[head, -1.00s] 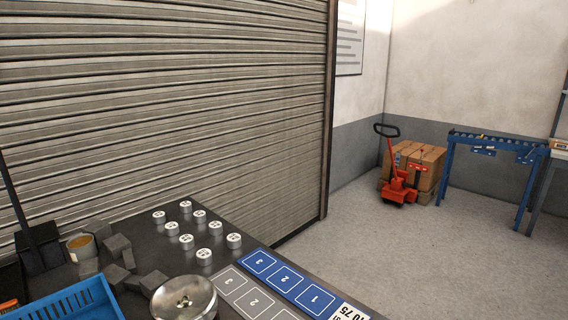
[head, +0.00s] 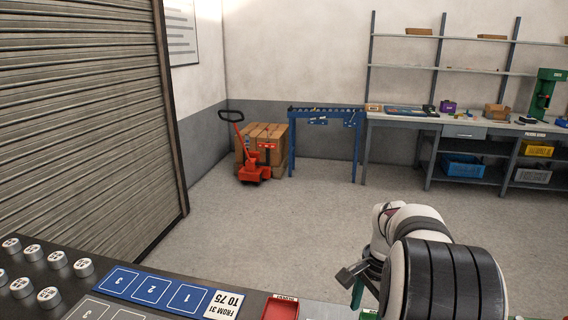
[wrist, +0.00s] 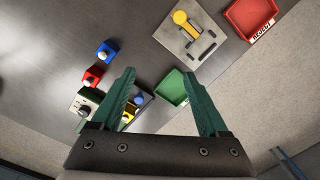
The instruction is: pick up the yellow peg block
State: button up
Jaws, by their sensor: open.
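My gripper (wrist: 160,73) is open in the wrist view, its two green fingers wide apart with nothing held between the tips. A small yellow piece (wrist: 127,118), seemingly part of the yellow peg block, shows beside the left finger, which hides much of it. A red block (wrist: 93,76) and a blue block (wrist: 107,50), each with a pale round top, stand left of the left finger. In the head view my arm is at the lower right; the yellow peg block is not visible there.
A green tray (wrist: 172,87) lies between the fingers in the picture. A plate with a yellow disc (wrist: 181,18) and a red tray (wrist: 250,17) lie beyond. A pale device (wrist: 87,102) stands near the red block. Silver cylinders (head: 57,259) stand at the table's left.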

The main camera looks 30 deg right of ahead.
jog(key=s+a+r+n, duration=0.1)
jog(key=a+n, duration=0.2)
jog(key=a, duration=0.5)
jog(key=s+a+r+n, duration=0.2)
jog(key=a+n, duration=0.1)
jog(key=a, duration=0.6)
jog(key=s+a+r+n+y, duration=0.1)
jog(key=s+a+n, duration=0.1)
jog(key=a, duration=0.6)
jog(key=shift+a+r+n, duration=0.2)
jog(key=shift+r+n, duration=0.2)
jog(key=shift+n, duration=0.4)
jog(key=shift+o, duration=0.6)
jog(key=s+a+f+n, duration=0.2)
jog(key=s+a+n, duration=0.3)
jog(key=s+a, duration=0.2)
jog(key=shift+s+a+g, duration=0.15)
jog(key=shift+s+g, duration=0.15)
jog(key=shift+s, duration=0.7)
